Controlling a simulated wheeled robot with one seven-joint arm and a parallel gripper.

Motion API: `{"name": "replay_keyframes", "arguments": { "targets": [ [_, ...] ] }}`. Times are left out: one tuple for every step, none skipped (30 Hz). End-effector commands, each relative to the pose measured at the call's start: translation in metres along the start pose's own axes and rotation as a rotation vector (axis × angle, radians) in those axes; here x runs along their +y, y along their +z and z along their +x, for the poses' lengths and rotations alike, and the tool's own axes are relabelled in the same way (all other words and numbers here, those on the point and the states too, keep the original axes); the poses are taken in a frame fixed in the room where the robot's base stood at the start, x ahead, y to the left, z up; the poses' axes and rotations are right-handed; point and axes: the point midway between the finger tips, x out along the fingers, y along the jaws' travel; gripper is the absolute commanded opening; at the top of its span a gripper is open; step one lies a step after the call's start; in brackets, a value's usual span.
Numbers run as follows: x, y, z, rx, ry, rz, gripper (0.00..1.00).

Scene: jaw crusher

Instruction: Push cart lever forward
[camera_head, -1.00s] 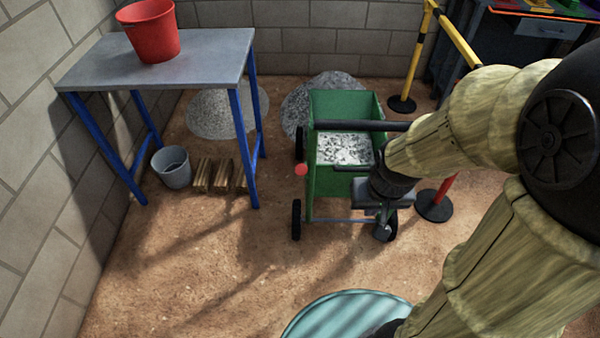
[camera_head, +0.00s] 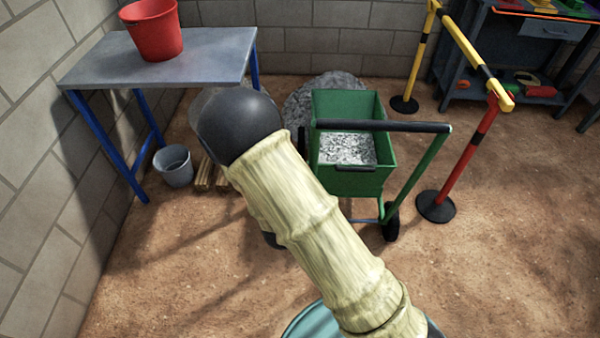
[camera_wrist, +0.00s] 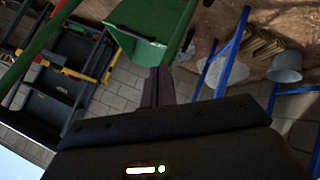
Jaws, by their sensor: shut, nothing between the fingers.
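The green cart (camera_head: 351,180) stands in the middle of the head view, with grey rubble in its tray and a black crossbar handle (camera_head: 382,126) over it. The cart's left front side is hidden behind my arm, and I cannot see the red-knobbed lever there. In the wrist view the cart's green tray (camera_wrist: 150,22) is at the top. My gripper (camera_wrist: 158,90) shows there as dark fingers held together and empty, pointing up toward the tray. In the head view my gripper is hidden behind my arm; I cannot tell whether it touches the cart.
A grey table (camera_head: 155,65) with blue legs and a red bucket (camera_head: 152,30) stands left. A grey bucket (camera_head: 173,165) sits beneath it. A red post (camera_head: 468,150) with a black base stands right of the cart. Part of a teal round object (camera_head: 308,322) is at the bottom.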

Motion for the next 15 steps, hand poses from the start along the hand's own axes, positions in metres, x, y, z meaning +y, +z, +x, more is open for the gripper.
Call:
{"name": "replay_keyframes", "arguments": {
  "targets": [
    [-0.008,0.005,0.002,0.036,0.058,-0.068,0.00],
    [-0.010,0.006,0.002,0.062,0.097,-0.104,0.00],
    [-0.012,0.008,0.002,0.097,0.150,-0.152,0.00],
    [-0.013,0.009,0.000,0.124,0.191,-0.188,0.00],
    [-0.015,0.009,-0.001,0.151,0.232,-0.228,0.00],
    [-0.016,0.010,-0.004,0.190,0.290,-0.279,0.00],
    [-0.017,0.011,-0.007,0.220,0.334,-0.318,0.00],
    [-0.018,0.011,-0.011,0.252,0.379,-0.358,0.00],
    [-0.020,0.011,-0.016,0.296,0.439,-0.412,0.00],
    [-0.021,0.011,-0.021,0.331,0.486,-0.451,0.00],
    [-0.022,0.010,-0.027,0.365,0.533,-0.491,0.00],
    [-0.024,0.010,-0.035,0.411,0.596,-0.540,0.00],
    [-0.026,0.010,-0.041,0.444,0.640,-0.573,0.00],
    [-0.027,0.010,-0.047,0.475,0.681,-0.605,0.00],
    [-0.029,0.009,-0.055,0.512,0.731,-0.640,0.00]
  ]
}}
